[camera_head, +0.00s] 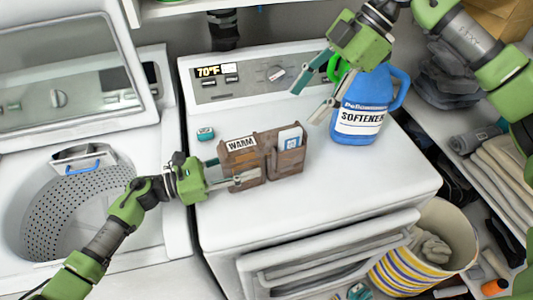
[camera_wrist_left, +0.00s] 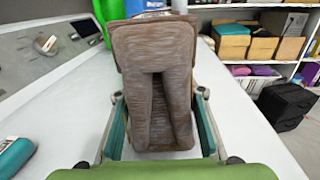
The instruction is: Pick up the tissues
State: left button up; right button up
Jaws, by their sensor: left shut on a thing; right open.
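A brown wooden caddy (camera_head: 248,169) with a "WARM" label stands on the white dryer top. It fills the middle of the left wrist view (camera_wrist_left: 154,50). My left gripper (camera_head: 243,178) is shut on the caddy's left end, one finger on each side. A white and blue packet (camera_head: 290,138) sits in the caddy's right compartment. A small teal and white pack (camera_head: 206,133) lies on the dryer behind and left of the caddy. I cannot tell which pack is the tissues. My right gripper (camera_head: 308,103) is open and empty above the dryer, left of the softener jug.
A blue softener jug (camera_head: 366,105) stands at the dryer's back right. An open washer (camera_head: 75,205) is at left. A striped basket (camera_head: 394,270) with cloth is at lower right. Shelves with towels (camera_head: 500,165) line the right. The dryer's front right top is clear.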

jog(key=s+a+r+n+t+y, duration=0.1)
jog(key=a+r+n+t+y, duration=0.1)
jog(key=a+n+y, duration=0.4)
jog(key=a+r+n+t+y, duration=0.1)
jog(key=a+r+t+y, duration=0.2)
jog(key=a, duration=0.5)
jog(key=m+t+h, duration=1)
jog(key=m+t, duration=0.3)
jog(key=m, duration=1.2)
send_near(292, 142)
jog(key=shift+d+f+x, duration=0.1)
jog(key=shift+f+x, duration=0.1)
jog(key=shift+x, duration=1.25)
jog(key=shift+d+f+x, duration=0.1)
jog(key=shift+f+x, duration=0.05)
jog(key=shift+x, duration=1.35)
jog(key=x, duration=0.4)
jog(key=shift+a+r, duration=0.15)
jog(key=shift+r, duration=0.25)
jog(key=shift+w+a, duration=0.2)
jog(key=shift+w, duration=0.3)
